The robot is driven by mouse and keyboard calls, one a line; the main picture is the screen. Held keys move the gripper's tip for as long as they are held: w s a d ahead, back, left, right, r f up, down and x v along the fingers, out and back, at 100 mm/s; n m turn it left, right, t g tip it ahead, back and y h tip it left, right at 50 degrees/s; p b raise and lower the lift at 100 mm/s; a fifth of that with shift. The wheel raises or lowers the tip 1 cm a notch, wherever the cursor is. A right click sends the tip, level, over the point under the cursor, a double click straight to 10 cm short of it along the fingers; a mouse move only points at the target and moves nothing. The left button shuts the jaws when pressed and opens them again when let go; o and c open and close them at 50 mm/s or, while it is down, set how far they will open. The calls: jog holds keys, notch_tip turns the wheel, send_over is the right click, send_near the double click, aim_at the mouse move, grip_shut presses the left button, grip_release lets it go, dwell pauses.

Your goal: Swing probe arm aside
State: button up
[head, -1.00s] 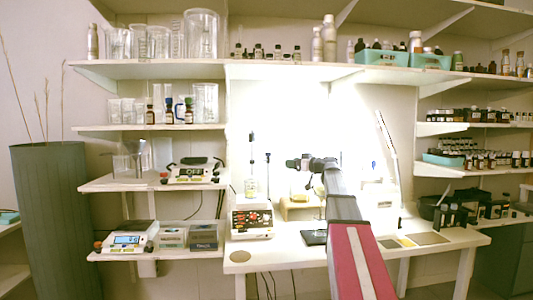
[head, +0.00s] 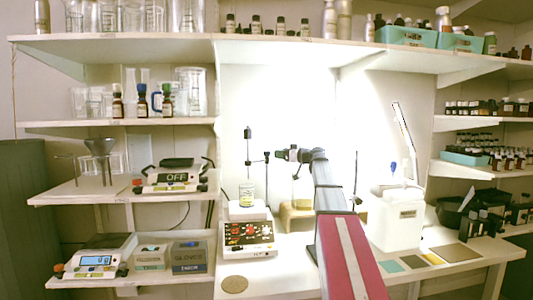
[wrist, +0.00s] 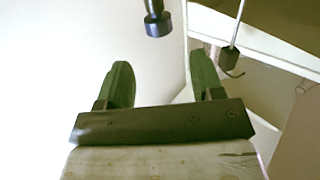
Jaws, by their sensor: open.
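A white hotplate stirrer (head: 249,238) with a dark red front panel stands on the bench, with a labelled bottle (head: 246,194) on top. A thin upright probe with a dark head (head: 248,133) rises above the bottle. A thin dark stand rod (head: 267,170) stands to its right. My gripper (head: 281,155) is at about the height of the rod's top, just right of it. In the wrist view my gripper (wrist: 162,80) is open with nothing between its fingers. Ahead of it hang a dark cylinder (wrist: 157,22) and a thin rod with a dark end (wrist: 230,56); which parts they are is unclear.
Shelves with scales (head: 98,261) and glassware are at left. A round cork mat (head: 234,284) lies at the bench's front. Flat coloured pads lie at right.

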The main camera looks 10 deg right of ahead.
jog(key=x, duration=0.8)
jog(key=shift+w+a, duration=0.25)
jog(key=shift+w, duration=0.05)
grip_shut()
